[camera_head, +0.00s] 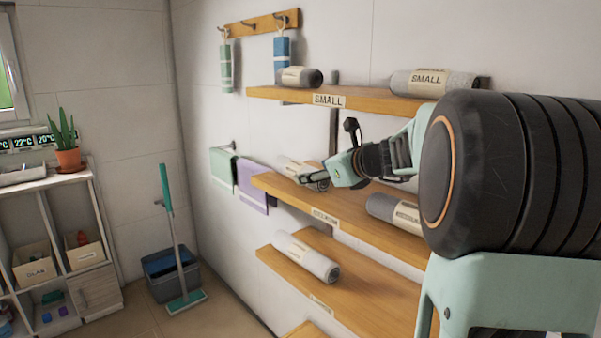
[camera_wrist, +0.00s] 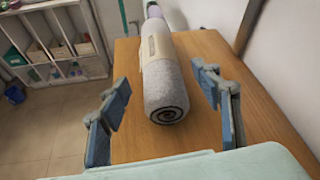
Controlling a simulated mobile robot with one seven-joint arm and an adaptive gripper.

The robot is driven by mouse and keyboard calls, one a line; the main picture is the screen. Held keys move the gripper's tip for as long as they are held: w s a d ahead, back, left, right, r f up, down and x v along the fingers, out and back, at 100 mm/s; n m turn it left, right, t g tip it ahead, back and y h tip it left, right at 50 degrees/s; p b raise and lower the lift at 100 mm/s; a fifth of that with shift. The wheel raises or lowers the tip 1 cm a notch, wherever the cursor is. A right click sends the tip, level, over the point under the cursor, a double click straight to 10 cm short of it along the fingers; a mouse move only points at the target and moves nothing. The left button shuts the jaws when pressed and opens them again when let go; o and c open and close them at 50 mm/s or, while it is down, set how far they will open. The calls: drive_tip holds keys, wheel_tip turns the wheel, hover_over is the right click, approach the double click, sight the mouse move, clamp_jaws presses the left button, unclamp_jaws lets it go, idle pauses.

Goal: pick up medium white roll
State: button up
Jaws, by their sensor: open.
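A pale grey-white roll with a beige label band lies on the left end of the middle shelf (camera_head: 375,222). In the head view this pale roll (camera_head: 295,168) is partly hidden by my gripper (camera_head: 318,177). In the wrist view the roll (camera_wrist: 172,80) points away from me, its near end showing a dark spiral. My gripper (camera_wrist: 160,82) is open, with one finger on each side of the roll and gaps to both. A second, greyer labelled roll (camera_head: 392,210) lies further right on the middle shelf, partly hidden by my arm.
The top shelf (camera_head: 365,98), labelled SMALL, holds a small roll (camera_head: 300,76) and a grey roll (camera_head: 430,82) above my arm. The lower shelf (camera_head: 345,290) bears a white roll (camera_head: 305,255). A purple towel (camera_head: 252,188) hangs beside the middle shelf's left end.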

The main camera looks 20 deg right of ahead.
sight(305, 170)
drive_tip(key=x, duration=0.5)
drive_tip(key=shift+w+a+r, duration=0.1)
drive_tip(key=shift+w, duration=0.15)
drive_tip(key=c, duration=1.4)
drive_tip(key=shift+o, duration=0.2)
drive_tip(key=shift+r, duration=0.15)
